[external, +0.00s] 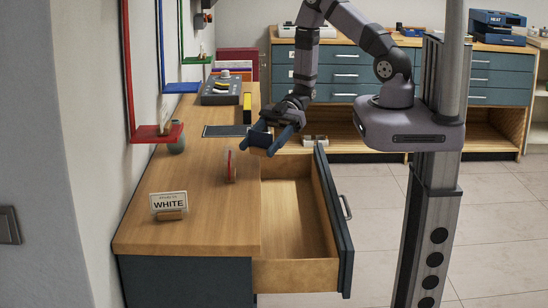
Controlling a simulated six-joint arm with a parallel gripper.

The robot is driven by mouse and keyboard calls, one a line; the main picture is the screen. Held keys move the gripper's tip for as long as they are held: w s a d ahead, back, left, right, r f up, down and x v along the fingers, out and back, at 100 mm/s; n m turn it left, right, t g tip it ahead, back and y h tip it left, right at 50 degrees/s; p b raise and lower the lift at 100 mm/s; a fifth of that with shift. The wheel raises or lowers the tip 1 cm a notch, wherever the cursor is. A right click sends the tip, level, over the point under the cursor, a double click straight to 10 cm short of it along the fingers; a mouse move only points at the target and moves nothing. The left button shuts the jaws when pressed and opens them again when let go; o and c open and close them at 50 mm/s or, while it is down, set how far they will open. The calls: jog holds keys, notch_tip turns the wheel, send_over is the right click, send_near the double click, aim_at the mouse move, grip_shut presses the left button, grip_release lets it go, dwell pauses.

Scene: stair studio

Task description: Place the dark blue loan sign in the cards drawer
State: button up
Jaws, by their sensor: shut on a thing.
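My gripper (273,143) is over the far end of the open drawer, near the desk's right edge. It is shut on a small dark blue thing (260,137) with a wooden part below, which looks like the loan sign; its lettering cannot be read and the fingers partly cover it. The open drawer (296,264) is pulled out to the right of the desk. Its wooden floor looks empty, and its front carries a metal handle. Any label on the drawer is out of sight.
A white sign reading WHITE (169,203) stands on the near desk top (205,226). A small red-edged sign (230,166) stands close to the drawer. A grey device (221,90), a dark mat (225,131) and a greenish cup (177,142) are farther back.

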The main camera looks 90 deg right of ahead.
jog(key=shift+w+d+b, duration=0.15)
jog(key=shift+w+b, duration=0.15)
jog(key=shift+w, duration=0.1)
jog(key=w+d+r+t+b, duration=0.1)
jog(key=w+d+r+b, duration=0.1)
jog(key=w+r, duration=0.2)
notch_tip(320, 180, up, 3)
jog(key=m+t+h, duration=0.5)
jog(key=m+h, duration=0.6)
send_over(222, 143)
jog(key=shift+f, duration=5.2)
jog(key=shift+f, duration=0.2)
jog(key=o, duration=1)
jog(key=shift+o, duration=0.2)
